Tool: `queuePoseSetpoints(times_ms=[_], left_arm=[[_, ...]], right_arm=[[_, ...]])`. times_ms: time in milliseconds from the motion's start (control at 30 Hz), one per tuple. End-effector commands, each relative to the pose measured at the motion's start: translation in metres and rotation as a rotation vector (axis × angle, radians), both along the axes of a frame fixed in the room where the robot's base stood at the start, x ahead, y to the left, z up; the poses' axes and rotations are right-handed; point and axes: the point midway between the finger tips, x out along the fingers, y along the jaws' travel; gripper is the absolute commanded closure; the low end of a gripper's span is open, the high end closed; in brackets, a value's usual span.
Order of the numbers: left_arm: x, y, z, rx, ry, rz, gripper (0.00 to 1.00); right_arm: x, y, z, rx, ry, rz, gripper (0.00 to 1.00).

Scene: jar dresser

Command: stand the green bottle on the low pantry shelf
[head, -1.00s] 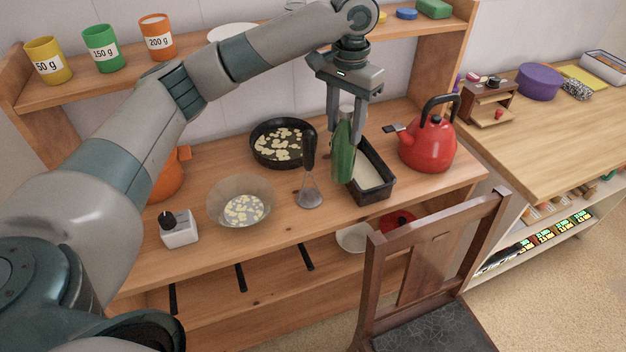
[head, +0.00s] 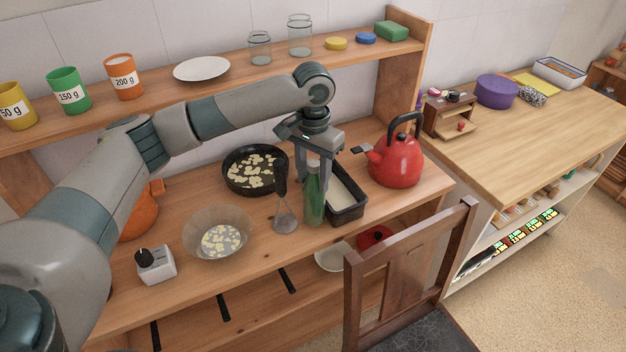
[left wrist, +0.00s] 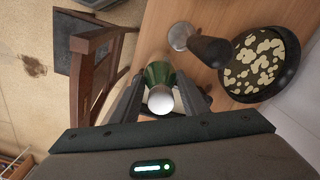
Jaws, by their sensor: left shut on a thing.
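The green bottle (head: 314,203) is upright in my left gripper (head: 315,172), whose fingers are shut around its upper part. In the head view it is just left of the black loaf tin and right of the metal masher. I cannot tell whether its base touches the dresser top. In the left wrist view the bottle (left wrist: 158,72) points away between the fingers (left wrist: 160,88), its pale top toward the camera. The low shelves (head: 508,232) of the pale unit at the right hold several small items; whether one is the pantry shelf is unclear. My right gripper is not in view.
Close around the bottle are the loaf tin (head: 347,209), masher (head: 285,218), frying pan (head: 238,183) and glass bowl (head: 200,240). A red kettle (head: 396,163) stands to the right. A wooden chair (head: 408,262) stands in front of the dresser, between it and the pale unit.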

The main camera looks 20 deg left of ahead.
Motion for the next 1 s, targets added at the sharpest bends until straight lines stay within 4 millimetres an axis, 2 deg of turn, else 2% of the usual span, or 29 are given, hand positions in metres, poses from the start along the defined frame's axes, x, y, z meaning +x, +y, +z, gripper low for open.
queuePoseSetpoints(times_ms=[200, 500, 533, 600, 1000], left_arm=[[0.0, 0.0, -0.018, 0.0, -0.001, 0.0, 1.0], [0.0, 0.0, -0.019, 0.0, -0.001, 0.0, 1.0], [0.0, 0.0, -0.02, 0.0, 0.0, 0.0, 0.55], [0.0, 0.0, -0.02, 0.0, 0.0, 0.0, 0.4], [0.0, 0.0, -0.018, 0.0, -0.002, -0.001, 0.4]], right_arm=[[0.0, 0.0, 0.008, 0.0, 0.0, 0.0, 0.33], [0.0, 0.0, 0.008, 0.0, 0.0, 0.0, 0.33], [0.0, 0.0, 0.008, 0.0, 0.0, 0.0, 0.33], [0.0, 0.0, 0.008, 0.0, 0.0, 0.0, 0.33], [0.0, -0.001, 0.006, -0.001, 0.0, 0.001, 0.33]])
